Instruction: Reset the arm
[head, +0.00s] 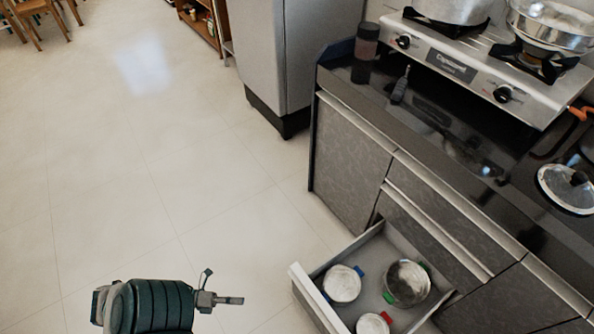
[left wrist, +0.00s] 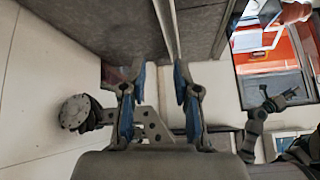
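My left gripper (head: 220,299) shows at the bottom left of the head view, in free air left of the open drawer. In the left wrist view its two blue-padded fingers (left wrist: 158,80) stand apart with nothing between them, so it is open and empty. My right gripper does not show in the head view. A dark jointed arm with small prongs at the right of the left wrist view may be my right arm; its finger state is unclear.
An open drawer (head: 305,286) holds several small pots, including a metal pot (head: 408,283). A black counter (head: 440,130) bears a gas stove (head: 470,65), a glass lid (head: 568,188) and a dark jar (head: 366,52). A grey fridge (head: 290,50) stands behind. The floor at left is clear.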

